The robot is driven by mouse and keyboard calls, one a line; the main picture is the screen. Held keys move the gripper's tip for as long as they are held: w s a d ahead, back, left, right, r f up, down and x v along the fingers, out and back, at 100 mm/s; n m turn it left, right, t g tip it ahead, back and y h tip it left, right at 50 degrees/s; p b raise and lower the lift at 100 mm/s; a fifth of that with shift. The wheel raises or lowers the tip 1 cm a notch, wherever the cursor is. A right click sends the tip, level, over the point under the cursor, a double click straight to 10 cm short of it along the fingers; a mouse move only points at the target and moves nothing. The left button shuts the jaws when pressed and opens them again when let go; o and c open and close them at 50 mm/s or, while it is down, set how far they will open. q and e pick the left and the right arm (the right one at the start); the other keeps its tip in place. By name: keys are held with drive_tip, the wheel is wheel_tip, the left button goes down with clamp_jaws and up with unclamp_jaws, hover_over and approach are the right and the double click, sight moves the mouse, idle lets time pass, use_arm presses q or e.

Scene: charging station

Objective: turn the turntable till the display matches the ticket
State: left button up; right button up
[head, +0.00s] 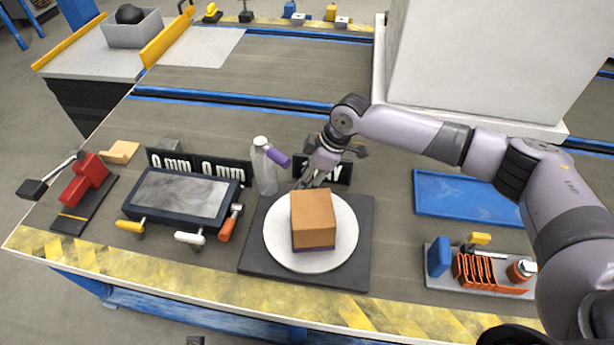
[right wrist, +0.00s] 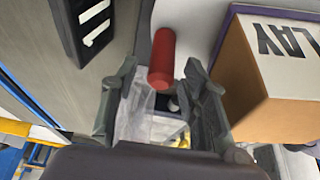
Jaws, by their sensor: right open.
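The turntable is a white disc (head: 281,247) on a dark square base (head: 255,262). A brown box (head: 313,218) stands on it. In the right wrist view a white face of the box (right wrist: 270,95) carries black letters reading "LAY". A dark sign (head: 340,179) behind the disc ends in "AY", partly hidden by my right gripper; it also shows in the right wrist view (right wrist: 85,25). My right gripper (head: 308,183) is open at the disc's back edge. In its wrist view a red peg (right wrist: 162,60) stands between the fingers, apparently untouched. My left gripper is out of view.
A bottle with a purple part (head: 262,170) stands close left of my right gripper. Two "0 mm" signs (head: 222,172), a dark framed plate (head: 180,192) and a red device (head: 84,180) are left. A blue tray (head: 465,195) and a small fixture (head: 478,272) are right.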

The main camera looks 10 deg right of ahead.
clamp_jaws()
idle(0.5)
idle(0.3)
